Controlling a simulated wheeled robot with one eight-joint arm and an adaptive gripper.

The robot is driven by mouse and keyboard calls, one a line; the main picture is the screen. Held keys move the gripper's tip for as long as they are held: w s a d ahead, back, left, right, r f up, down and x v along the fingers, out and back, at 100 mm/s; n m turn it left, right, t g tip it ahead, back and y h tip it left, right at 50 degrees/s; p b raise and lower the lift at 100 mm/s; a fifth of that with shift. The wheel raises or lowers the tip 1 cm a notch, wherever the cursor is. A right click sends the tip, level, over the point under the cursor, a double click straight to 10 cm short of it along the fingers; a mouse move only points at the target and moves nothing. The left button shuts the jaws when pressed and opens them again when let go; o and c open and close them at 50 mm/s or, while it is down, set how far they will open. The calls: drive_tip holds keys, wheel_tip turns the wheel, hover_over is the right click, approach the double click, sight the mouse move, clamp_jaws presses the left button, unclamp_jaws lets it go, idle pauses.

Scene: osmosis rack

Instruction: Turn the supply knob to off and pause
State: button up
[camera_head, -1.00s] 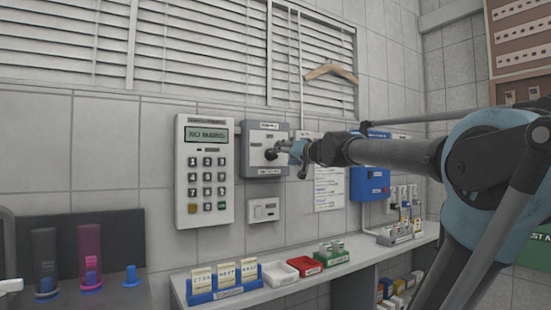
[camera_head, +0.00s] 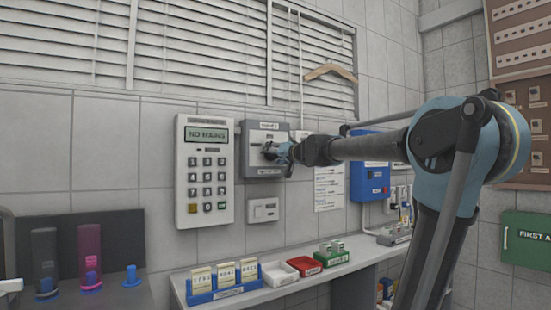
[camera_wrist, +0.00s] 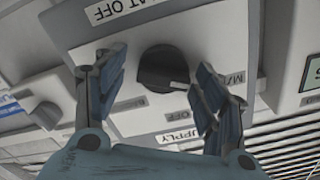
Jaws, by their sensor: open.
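The supply knob is a round black knob (camera_wrist: 165,70) with a light pointer mark, on a grey wall panel (camera_head: 258,170). In the wrist view, labels are around it, including one reading "SUPPLY" below it and one ending in "AT OFF" above. The pointer mark points to the right in that view. My gripper (camera_wrist: 152,88) is open, with one finger on each side of the knob. Gaps show between the fingers and the knob, and I cannot tell any contact. In the head view my gripper (camera_head: 280,151) covers the knob.
A keypad (camera_head: 205,172) with a display hangs left of the panel. A small box with a dial (camera_head: 263,210) is below it. A blue box (camera_head: 369,182) hangs to the right. A shelf below holds card holders (camera_head: 224,281), a white tray (camera_head: 279,273) and a red tray (camera_head: 304,265).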

drive_tip(key=shift+c, duration=0.5)
drive_tip(key=c, duration=0.9)
drive_tip(key=shift+c, duration=0.2)
drive_tip(key=shift+m, duration=0.3)
drive_tip(key=m, duration=0.5)
drive_tip(key=shift+d+f, duration=0.1)
drive_tip(key=shift+d, duration=0.05)
drive_tip(key=m, duration=0.6)
drive_tip(key=shift+f, duration=0.15)
